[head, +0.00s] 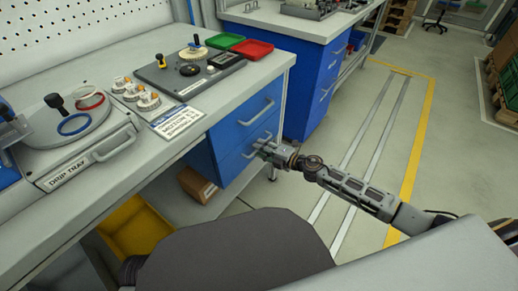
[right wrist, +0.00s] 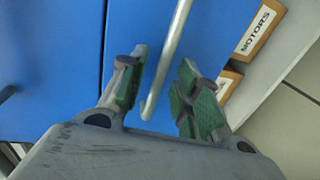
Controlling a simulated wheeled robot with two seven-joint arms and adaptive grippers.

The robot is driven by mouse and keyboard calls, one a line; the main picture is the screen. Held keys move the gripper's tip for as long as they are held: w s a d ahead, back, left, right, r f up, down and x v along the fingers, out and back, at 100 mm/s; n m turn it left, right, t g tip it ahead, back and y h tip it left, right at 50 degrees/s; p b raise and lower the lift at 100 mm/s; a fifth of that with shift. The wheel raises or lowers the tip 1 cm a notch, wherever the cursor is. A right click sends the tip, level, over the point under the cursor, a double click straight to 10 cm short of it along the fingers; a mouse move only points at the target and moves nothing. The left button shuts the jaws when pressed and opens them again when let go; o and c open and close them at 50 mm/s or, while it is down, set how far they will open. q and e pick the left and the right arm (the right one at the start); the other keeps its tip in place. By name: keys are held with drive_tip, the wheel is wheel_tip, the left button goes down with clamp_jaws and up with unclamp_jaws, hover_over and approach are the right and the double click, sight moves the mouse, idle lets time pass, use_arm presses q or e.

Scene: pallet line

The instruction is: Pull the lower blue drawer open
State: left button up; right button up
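The lower blue drawer (head: 230,168) sits under the workbench, below another blue drawer (head: 232,132), and looks closed. In the right wrist view its face (right wrist: 215,30) fills the middle, with a pale bar handle (right wrist: 165,60) across it. My right gripper (head: 262,150) is at this drawer's front. In the right wrist view, the right gripper (right wrist: 163,92) is open, with the handle's end between its two green-padded fingers and gaps on both sides.
A cardboard box (head: 198,185) labelled MOTORS in the right wrist view (right wrist: 255,30) stands below the drawers. A yellow bin (head: 135,228) is under the bench. The bench top (head: 235,100) carries trays and parts.

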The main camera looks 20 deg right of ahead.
drive_tip(key=shift+w+a+f, duration=0.15)
drive_tip(key=shift+w+a, duration=0.3)
drive_tip(key=shift+w, duration=0.1)
clamp_jaws()
idle(0.3)
